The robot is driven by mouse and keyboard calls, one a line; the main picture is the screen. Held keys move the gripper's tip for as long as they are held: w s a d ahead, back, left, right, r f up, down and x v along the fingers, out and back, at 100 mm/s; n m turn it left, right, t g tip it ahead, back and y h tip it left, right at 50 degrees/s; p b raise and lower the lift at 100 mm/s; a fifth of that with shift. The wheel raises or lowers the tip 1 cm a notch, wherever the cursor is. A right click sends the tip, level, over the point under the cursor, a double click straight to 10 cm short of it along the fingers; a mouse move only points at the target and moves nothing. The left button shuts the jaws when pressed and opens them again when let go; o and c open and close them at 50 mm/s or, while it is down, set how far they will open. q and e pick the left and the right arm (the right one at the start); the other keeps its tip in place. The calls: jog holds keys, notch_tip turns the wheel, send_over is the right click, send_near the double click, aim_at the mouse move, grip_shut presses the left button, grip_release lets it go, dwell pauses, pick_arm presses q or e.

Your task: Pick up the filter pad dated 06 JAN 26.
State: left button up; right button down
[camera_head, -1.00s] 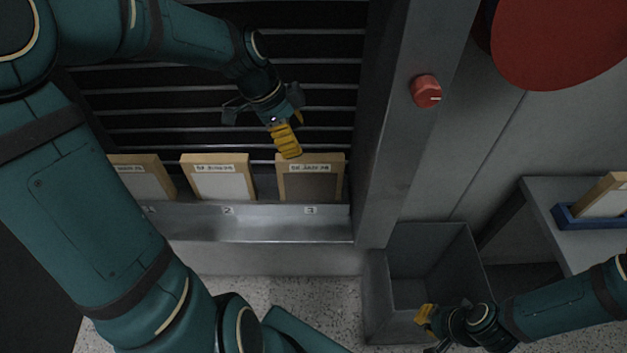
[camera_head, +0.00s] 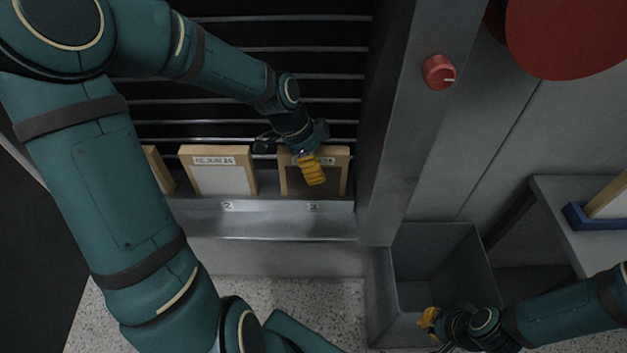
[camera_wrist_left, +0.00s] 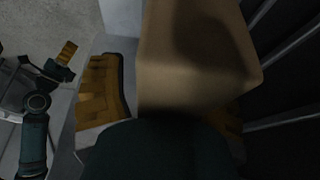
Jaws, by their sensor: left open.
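A wood-framed filter pad (camera_head: 331,181) with a dark grey-brown face stands in slot 3 of the metal ledge; its label is mostly covered by my gripper, so the date cannot be read. My left gripper (camera_head: 309,166) is over its top edge, with one yellow finger in front of the pad. In the left wrist view the pad's wooden frame (camera_wrist_left: 190,55) lies between the two open fingers. A paler pad (camera_head: 222,179) in slot 2 reads 02 JUN 26. My right gripper (camera_head: 430,322) is low by the grey bin; its jaw opening is unclear.
Another pad (camera_head: 158,168) at the left is partly hidden by my left arm. Dark slats rise behind the ledge (camera_head: 270,225). A post with a red knob (camera_head: 438,72) stands right of slot 3. The open grey bin (camera_head: 440,262) appears empty. A side table holds a blue tray (camera_head: 590,222) with a pad.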

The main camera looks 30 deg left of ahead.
pick_arm(q)
jog(key=shift+f, duration=0.1)
dwell(0.5)
grip_shut()
